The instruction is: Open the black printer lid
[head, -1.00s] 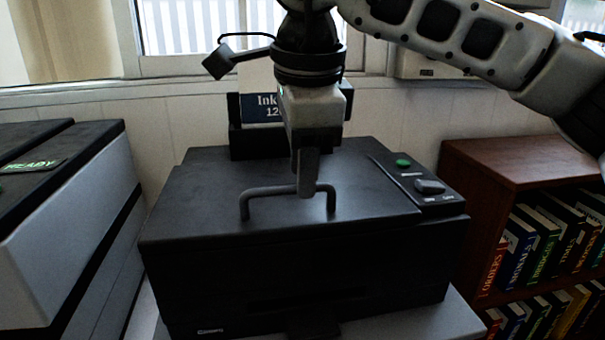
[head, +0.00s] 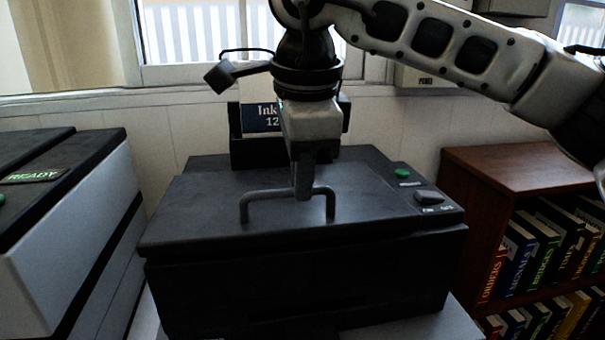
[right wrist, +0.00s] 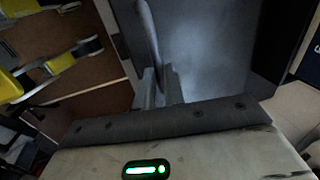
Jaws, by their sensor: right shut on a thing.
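The black printer (head: 300,285) stands in the middle of the head view. Its black lid (head: 215,190) lies almost flat on top, and its front edge looks slightly lifted off the body. A dark U-shaped handle (head: 262,193) is fixed near the lid's front. My right gripper (head: 302,190) reaches down from above and is shut on the middle of the handle bar. In the right wrist view, the fingers (right wrist: 158,88) close around the dark bar (right wrist: 147,30) in front of the grey lid surface (right wrist: 215,45). My left gripper is not in view.
A panel with a green button (head: 402,173) is on the printer's right side. An ink sign (head: 260,118) stands behind the lid. A grey machine (head: 75,215) with a READY display is at left. A wooden bookcase (head: 510,160) with several books is at right.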

